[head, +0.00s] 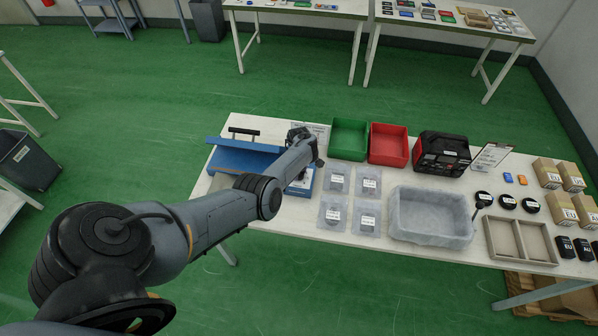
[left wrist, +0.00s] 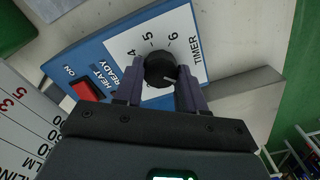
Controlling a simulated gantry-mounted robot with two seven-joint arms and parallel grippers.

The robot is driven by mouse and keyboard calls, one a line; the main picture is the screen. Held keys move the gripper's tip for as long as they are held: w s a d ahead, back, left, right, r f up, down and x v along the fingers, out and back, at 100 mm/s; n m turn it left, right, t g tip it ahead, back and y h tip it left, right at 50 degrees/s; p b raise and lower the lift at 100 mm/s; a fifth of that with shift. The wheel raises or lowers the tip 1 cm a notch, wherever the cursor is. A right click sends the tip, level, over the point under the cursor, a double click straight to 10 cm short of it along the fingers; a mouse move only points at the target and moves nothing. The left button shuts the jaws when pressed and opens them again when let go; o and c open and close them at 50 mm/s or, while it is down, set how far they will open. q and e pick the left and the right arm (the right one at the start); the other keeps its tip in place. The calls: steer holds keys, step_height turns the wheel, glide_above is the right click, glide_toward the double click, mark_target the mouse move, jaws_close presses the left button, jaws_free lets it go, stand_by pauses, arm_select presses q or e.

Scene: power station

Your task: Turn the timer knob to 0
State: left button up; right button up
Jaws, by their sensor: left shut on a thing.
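The black timer knob (left wrist: 160,68) sits on a white dial plate with numbers and the word TIMER, seen in the left wrist view. It is on the blue device (left wrist: 110,50), which also carries a red switch (left wrist: 84,90) marked ON. The knob's white pointer mark faces the lower right of the picture. My left gripper (left wrist: 160,80) is shut on the knob, with one dark finger at each side. In the head view my left gripper (head: 302,140) is over the right end of the blue device (head: 240,160), and the knob is hidden. My right gripper is not in view.
A green bin (head: 349,139) and a red bin (head: 389,145) stand right of the device. Several bagged items (head: 336,184), a grey tray (head: 431,218) and a black-red case (head: 441,153) share the white table (head: 300,232).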

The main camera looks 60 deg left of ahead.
arm_select(q)
steer(key=o, duration=1.1)
steer(key=shift+c, duration=0.2)
steer(key=shift+r+p, duration=0.3)
steer(key=shift+r, duration=0.25)
step_height(320, 180, up, 10)
steer(key=p, duration=0.3)
steer(key=shift+f, duration=0.15)
steer(key=shift+s, duration=0.1)
